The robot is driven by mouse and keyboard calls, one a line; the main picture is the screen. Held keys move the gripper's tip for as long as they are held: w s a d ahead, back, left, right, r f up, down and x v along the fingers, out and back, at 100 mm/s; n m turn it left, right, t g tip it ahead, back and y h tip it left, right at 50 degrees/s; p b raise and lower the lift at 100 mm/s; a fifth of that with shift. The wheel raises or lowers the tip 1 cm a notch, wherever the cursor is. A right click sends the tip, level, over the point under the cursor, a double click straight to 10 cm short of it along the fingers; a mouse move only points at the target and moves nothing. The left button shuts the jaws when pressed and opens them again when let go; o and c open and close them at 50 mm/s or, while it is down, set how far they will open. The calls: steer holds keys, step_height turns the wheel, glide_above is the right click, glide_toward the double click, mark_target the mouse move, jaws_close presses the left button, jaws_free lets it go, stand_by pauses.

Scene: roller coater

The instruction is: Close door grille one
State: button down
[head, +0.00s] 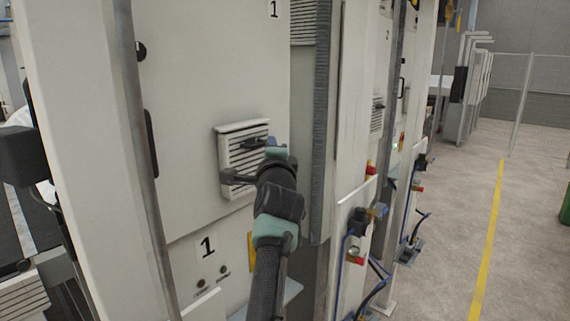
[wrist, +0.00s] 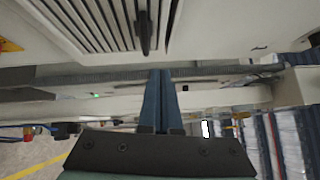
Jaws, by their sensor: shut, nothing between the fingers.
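The white door (head: 205,70) carries a "1" label at its top right. Its slatted grille (head: 234,146) sits low on the door, partly covered by my arm in the head view. The grille also fills the upper left of the wrist view (wrist: 75,22), with a dark upright handle or latch (wrist: 144,32) on it. My gripper (wrist: 160,76) has its two blue fingers together and empty, just below the grille in the wrist view. In the head view my gripper (head: 268,145) is in front of the grille's right side. I cannot tell whether it touches. How far the door stands open is unclear.
A grey ribbed strip (head: 319,130) and a white post (head: 350,110) stand right of the door. Valves with blue hoses (head: 360,222) stick out low on the right. Open floor (head: 450,220) with a yellow line (head: 487,240) lies right.

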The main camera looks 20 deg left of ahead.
steer(key=s+d+r+n+t+h+b, duration=0.2)
steer(key=s+d+r+n+t+b, duration=0.15)
steer(key=s+d, duration=0.65)
steer(key=s+d+r+n+t+h+b, duration=0.2)
steer(key=s+d+r+n+b, duration=0.15)
steer(key=s+d, duration=0.55)
steer(key=s+d+r+n+t+h, duration=0.2)
steer(key=s+d+n, duration=0.1)
steer(key=s, duration=0.5)
steer(key=s+d+r+n+t+h, duration=0.2)
steer(key=s+d+r+n, duration=0.1)
steer(key=s, duration=0.5)
steer(key=shift+s+d+n+b, duration=0.3)
steer(key=shift+d+n+b, duration=0.05)
steer(key=shift+d+n, duration=0.3)
steer(key=shift+r, duration=0.1)
